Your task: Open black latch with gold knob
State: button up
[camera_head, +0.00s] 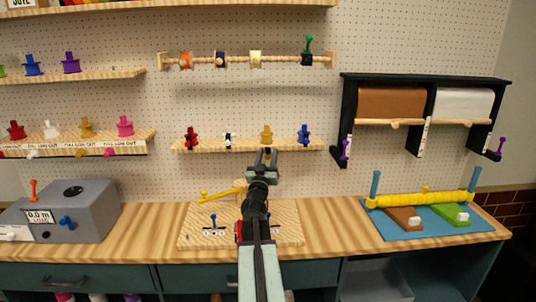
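My gripper (265,153) is in the middle of the view, raised above the counter just in front of the middle low shelf. Its two fingers point away from me and stand apart, with nothing seen between them. Right behind the fingertips, a gold-topped piece (266,132) stands on that shelf; its lower part is close to or behind the fingers. I cannot tell whether it is the black latch with gold knob, or whether the gripper touches it. A yellow lever (222,193) with a round yellow end lies over a wooden board, left of my arm.
The middle shelf (190,148) also holds a red piece (191,135), a white piece (228,138) and a blue piece (304,133). A grey box (85,210) stands left on the counter. A blue mat with a yellow roller (425,200) lies right.

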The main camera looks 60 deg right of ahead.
grip_shut()
jog(key=b, duration=0.1)
jog(key=f+h+b, duration=0.1)
jog(key=b, duration=0.1)
jog(key=shift+w+d+f+m, duration=0.1)
jog(key=shift+d+f+m, duration=0.05)
jog(key=shift+f+m, duration=0.15)
jog(key=shift+f+h+b, duration=0.15)
jog(key=shift+h+b, duration=0.25)
jog(key=shift+b, duration=0.6)
jog(key=shift+w+d+m+h+b, duration=0.1)
jog(key=shift+m+h+b, duration=0.25)
jog(key=shift+b, duration=0.3)
jog(key=shift+r+m+h+b, duration=0.2)
jog(key=shift+m+h+b, duration=0.05)
jog(key=shift+h+b, duration=0.3)
jog(key=shift+r, duration=0.15)
